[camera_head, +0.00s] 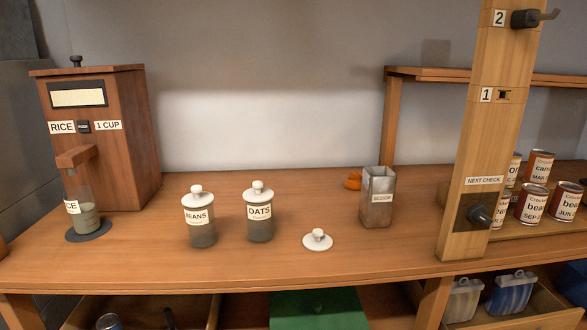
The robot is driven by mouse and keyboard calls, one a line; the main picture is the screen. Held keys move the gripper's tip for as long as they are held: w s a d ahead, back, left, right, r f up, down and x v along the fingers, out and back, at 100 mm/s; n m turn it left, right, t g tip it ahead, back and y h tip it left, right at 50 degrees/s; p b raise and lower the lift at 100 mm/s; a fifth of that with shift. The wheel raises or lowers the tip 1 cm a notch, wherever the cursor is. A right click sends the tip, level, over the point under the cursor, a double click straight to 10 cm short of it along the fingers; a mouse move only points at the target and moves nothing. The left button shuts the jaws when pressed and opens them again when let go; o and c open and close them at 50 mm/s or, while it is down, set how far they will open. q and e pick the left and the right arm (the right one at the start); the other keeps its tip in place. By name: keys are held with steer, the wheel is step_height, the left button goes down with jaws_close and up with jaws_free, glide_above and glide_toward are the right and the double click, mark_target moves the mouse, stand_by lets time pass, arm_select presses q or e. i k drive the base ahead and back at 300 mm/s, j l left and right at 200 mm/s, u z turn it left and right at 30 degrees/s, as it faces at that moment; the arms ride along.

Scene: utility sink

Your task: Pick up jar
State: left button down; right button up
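Three labelled jars stand on the wooden counter. The beans jar (200,218) has a white knobbed lid and stands upright left of centre. The oats jar (260,212) also has its white lid on and stands just to its right. A third jar (83,214), its label partly hidden and reading "CE", stands without a lid under the spout of the rice dispenser. A loose white lid (318,240) lies on the counter right of the oats jar. Neither of my grippers shows in the head view.
The wooden rice dispenser (97,140) stands at the left. A wooden post (495,130) rises at the right, before several cans (531,204). Open bins sit below the counter (400,262).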

mark_target(79, 203)
steer(key=u, duration=1.25)
steer(key=i+j+z, duration=0.45)
steer(key=j, duration=0.2)
steer(key=i+j+z, duration=0.25)
steer(key=j, duration=0.15)
